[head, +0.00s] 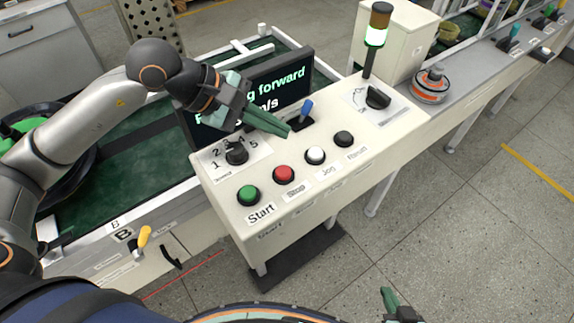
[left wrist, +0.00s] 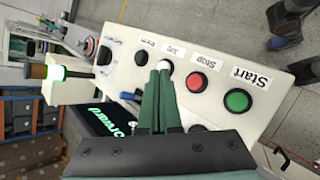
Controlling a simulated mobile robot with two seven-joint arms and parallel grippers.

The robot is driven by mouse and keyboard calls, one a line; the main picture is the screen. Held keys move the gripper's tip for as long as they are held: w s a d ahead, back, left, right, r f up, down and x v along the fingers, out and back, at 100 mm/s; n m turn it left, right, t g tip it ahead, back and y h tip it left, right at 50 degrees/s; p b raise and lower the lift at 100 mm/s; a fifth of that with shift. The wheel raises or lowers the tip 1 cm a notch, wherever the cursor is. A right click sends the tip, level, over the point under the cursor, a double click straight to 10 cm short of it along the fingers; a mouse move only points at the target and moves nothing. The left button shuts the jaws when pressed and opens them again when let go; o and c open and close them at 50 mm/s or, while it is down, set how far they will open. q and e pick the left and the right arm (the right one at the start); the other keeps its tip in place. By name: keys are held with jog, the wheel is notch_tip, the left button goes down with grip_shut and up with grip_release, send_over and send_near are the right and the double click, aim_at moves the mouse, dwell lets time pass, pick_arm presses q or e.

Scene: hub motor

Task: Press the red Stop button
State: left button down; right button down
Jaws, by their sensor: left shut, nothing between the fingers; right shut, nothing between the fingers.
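The red Stop button (head: 283,173) sits on the sloped white control panel (head: 330,178), between the green Start button (head: 248,195) and the white Jog button (head: 316,155). In the left wrist view the red button (left wrist: 197,82) shows whole, to the right of my fingertips. My left gripper (head: 288,131) is shut and empty, above the panel near the blue-handled lever, up and apart from the red button. In the left wrist view its green fingers (left wrist: 159,72) point toward the white button. My right gripper (head: 389,293) shows only partly at the bottom edge, shut.
A screen (head: 285,85) with green text stands behind the panel, partly hidden by my left gripper. A blue-handled lever (head: 306,108), a rotary knob (head: 237,153) and a black button (head: 344,139) are close by. A signal tower (head: 376,35) glows green. The floor in front is clear.

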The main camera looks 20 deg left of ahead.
aim_at(277, 170)
pick_arm(q)
jog(key=shift+f, duration=0.15)
notch_tip(277, 170, down, 8)
jog(key=b, duration=0.5)
jog(key=shift+f+b, duration=0.25)
jog(key=shift+b, duration=0.15)
dwell(1.7)
jog(key=shift+f+b, duration=0.4)
jog(key=shift+b, duration=0.25)
jog(key=shift+f+b, duration=0.6)
jog(key=shift+b, duration=0.15)
dwell(0.6)
jog(key=shift+r, duration=0.15)
jog(key=shift+r+p, duration=0.45)
jog(key=shift+r, duration=0.4)
